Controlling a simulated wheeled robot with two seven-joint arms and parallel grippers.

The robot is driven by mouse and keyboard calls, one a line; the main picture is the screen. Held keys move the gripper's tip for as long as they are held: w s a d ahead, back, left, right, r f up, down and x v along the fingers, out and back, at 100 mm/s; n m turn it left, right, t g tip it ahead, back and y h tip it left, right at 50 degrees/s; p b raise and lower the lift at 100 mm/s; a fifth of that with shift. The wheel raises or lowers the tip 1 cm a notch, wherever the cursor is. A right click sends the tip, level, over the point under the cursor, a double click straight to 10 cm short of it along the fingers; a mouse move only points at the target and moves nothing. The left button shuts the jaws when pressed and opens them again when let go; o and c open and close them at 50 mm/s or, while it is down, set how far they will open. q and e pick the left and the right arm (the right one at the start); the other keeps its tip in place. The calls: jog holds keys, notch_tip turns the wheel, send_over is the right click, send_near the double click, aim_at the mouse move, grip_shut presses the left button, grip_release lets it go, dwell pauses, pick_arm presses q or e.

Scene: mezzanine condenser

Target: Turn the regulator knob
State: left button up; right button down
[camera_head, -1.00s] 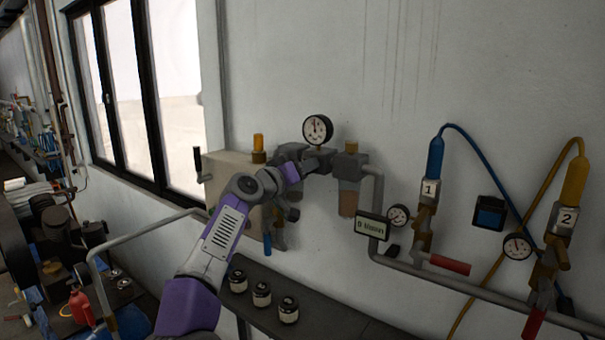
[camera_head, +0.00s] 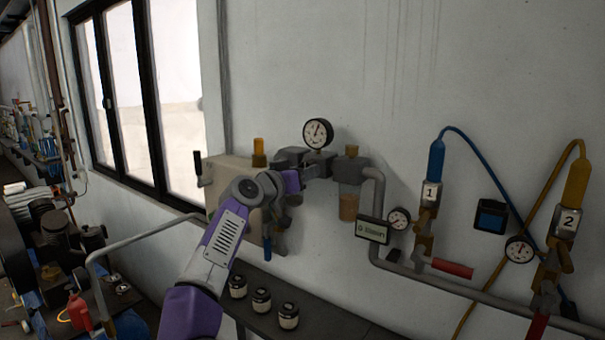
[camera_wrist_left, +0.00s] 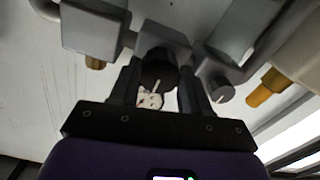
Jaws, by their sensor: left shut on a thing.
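The regulator's grey body (camera_head: 318,160) is on the wall, with a round white gauge (camera_head: 317,132) on top. Its needle points up and slightly right. My left gripper (camera_head: 308,173) is at the front of the regulator. In the left wrist view the gripper (camera_wrist_left: 165,92) is shut on the dark regulator knob (camera_wrist_left: 157,70), one finger on each side. The fingers hide part of the knob, and the gauge face (camera_wrist_left: 150,99) shows between them. In the head view my wrist hides the knob. My right gripper is not in view.
A filter (camera_head: 349,205) hangs to the right, beside a small display (camera_head: 373,230). A beige box (camera_head: 225,180) is on the left. Several dark jars stand on the shelf (camera_head: 330,318) below. Pipes and valves with red handles (camera_head: 452,268) are further right.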

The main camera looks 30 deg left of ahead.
pick_arm(q)
jog(key=o, duration=1)
jog(key=shift+o, duration=0.2)
jog(key=s+b, duration=0.3)
jog(key=s, duration=0.4)
jog(key=shift+s+a+b, duration=0.25)
jog(key=shift+b, duration=0.05)
